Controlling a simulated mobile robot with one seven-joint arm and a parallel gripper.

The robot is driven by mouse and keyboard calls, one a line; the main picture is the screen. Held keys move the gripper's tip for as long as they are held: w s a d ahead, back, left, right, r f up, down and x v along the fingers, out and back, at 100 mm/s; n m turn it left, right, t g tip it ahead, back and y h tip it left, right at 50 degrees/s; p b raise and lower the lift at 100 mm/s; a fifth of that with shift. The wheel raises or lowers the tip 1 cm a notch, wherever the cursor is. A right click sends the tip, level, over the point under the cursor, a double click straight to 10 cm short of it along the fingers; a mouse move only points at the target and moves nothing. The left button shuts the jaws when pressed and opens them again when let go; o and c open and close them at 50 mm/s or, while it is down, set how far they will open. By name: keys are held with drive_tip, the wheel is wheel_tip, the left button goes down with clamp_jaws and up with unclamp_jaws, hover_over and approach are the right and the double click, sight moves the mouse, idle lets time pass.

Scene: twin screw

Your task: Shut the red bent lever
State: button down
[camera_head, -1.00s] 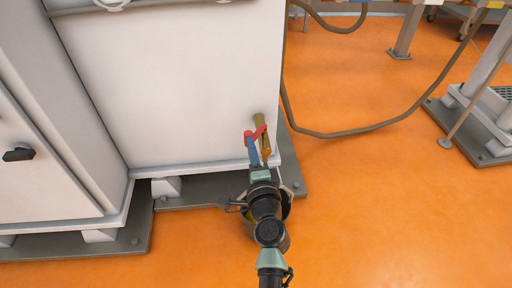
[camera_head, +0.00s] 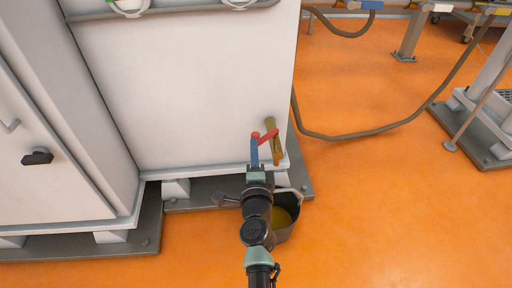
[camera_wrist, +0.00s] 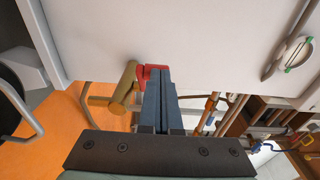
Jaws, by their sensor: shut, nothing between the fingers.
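The red bent lever (camera_head: 268,135) is on a brass-coloured valve pipe (camera_head: 276,152) low on the right edge of the white cabinet. In the wrist view the red lever (camera_wrist: 151,72) is at the fingertips, beside the brass pipe (camera_wrist: 126,88). My gripper (camera_head: 254,140) has blue fingers that are shut together with nothing between them. The fingers hide part of the lever.
A grey bucket (camera_head: 285,232) with yellow liquid stands on the floor below the valve, partly behind my arm. The white cabinet (camera_head: 190,80) rises behind the valve. A hose (camera_head: 370,132) lies to the right. Orange floor (camera_head: 390,200) is open at the right.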

drive_tip(key=shift+w+a+r+m+h+p, duration=0.1)
drive_tip(key=shift+w+a+m+h+p, duration=0.05)
drive_tip(key=shift+a+m+h+p, duration=0.35)
drive_tip(key=shift+w+h, duration=0.1)
drive_tip(key=shift+h, duration=0.2)
drive_tip(key=shift+w+a+m+h+p, duration=0.25)
drive_tip(key=shift+w+a+m+h, duration=0.25)
drive_tip(key=shift+w+a, duration=0.5)
drive_tip(key=shift+w+a+m+h+p, duration=0.2)
drive_tip(key=shift+w+a+m+h, duration=0.1)
drive_tip(key=shift+w+a+h, duration=0.55)
drive_tip(key=shift+w, duration=0.3)
